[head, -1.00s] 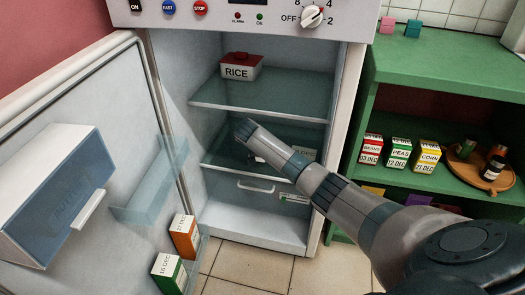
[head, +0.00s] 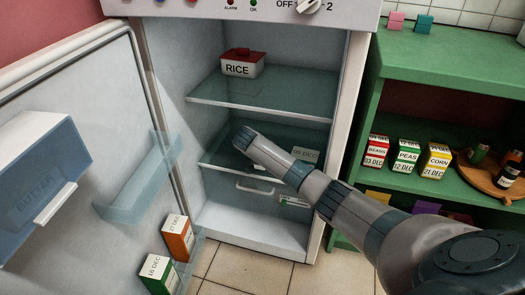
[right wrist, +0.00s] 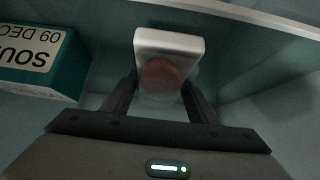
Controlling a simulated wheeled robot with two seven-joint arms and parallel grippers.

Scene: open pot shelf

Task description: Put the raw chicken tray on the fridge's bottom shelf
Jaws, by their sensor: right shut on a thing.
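The raw chicken tray (right wrist: 190,42) is a small white tray with a pinkish-brown piece in it, seen in the right wrist view. My right gripper (right wrist: 158,85) is shut on it, one finger at each side. In the head view my right arm reaches into the open fridge (head: 342,110), its wrist by the middle glass shelf (head: 218,150). The arm hides most of the gripper and tray there, so the tray's exact height and contact cannot be told. The fridge's floor (head: 240,226) is pale and its visible part is bare. My left gripper is not in view.
A teal soup box (right wrist: 42,62) is close left of the tray in the wrist view. A rice container (head: 242,66) stands on the top glass shelf (head: 270,97). A white handle (head: 254,188) sits below the middle shelf. The open door (head: 85,130) holds two cartons.

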